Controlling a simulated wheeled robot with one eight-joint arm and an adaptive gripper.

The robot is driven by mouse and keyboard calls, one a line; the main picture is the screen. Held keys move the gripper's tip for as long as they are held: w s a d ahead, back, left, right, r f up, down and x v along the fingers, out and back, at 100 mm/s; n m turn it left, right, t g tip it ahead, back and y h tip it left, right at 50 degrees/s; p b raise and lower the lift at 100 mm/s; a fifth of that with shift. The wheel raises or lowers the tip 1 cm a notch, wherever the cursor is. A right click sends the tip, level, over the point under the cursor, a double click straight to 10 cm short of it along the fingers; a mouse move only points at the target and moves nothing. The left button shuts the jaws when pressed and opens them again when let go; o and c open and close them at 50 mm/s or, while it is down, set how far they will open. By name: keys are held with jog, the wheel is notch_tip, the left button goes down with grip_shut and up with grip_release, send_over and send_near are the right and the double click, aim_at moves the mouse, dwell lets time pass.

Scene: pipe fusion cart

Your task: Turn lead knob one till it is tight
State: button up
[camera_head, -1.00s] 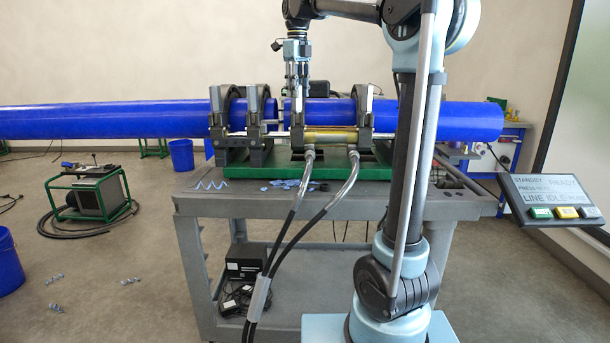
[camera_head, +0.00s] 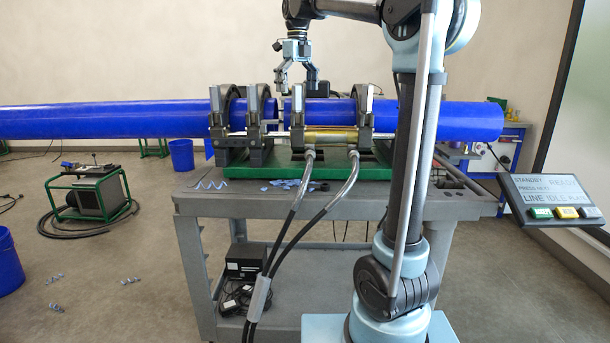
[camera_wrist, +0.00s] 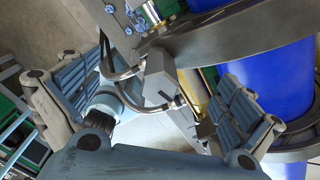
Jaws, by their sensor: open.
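My gripper (camera_head: 296,86) is open, its fingers spread wide above the clamp on the pipe fusion machine, near the gap between the two blue pipe ends. A grey upright clamp fitting (camera_head: 298,108) stands just below it. In the wrist view a grey block-shaped knob (camera_wrist: 160,76) lies between the two spread fingers, and neither finger visibly touches it. Similar upright fittings stand on the other clamps, at the left (camera_head: 220,105), beside the gap (camera_head: 252,105) and at the right (camera_head: 366,105). No label shows which one is lead knob one.
The blue pipe (camera_head: 110,121) runs through the clamps above a grey cart (camera_head: 330,207). Two hoses (camera_head: 290,220) hang from the brass cylinder (camera_head: 330,136). A control panel (camera_head: 550,197) stands at the right. The space above the pipe left of my gripper is clear.

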jog(key=shift+r, duration=3)
jog(key=shift+n, duration=0.3)
jog(key=c, duration=1.2)
jog(key=n, duration=0.6)
jog(key=shift+f, duration=0.2)
jog(key=n, duration=0.5)
jog(key=shift+f, duration=3.15)
jog(key=c, duration=1.1)
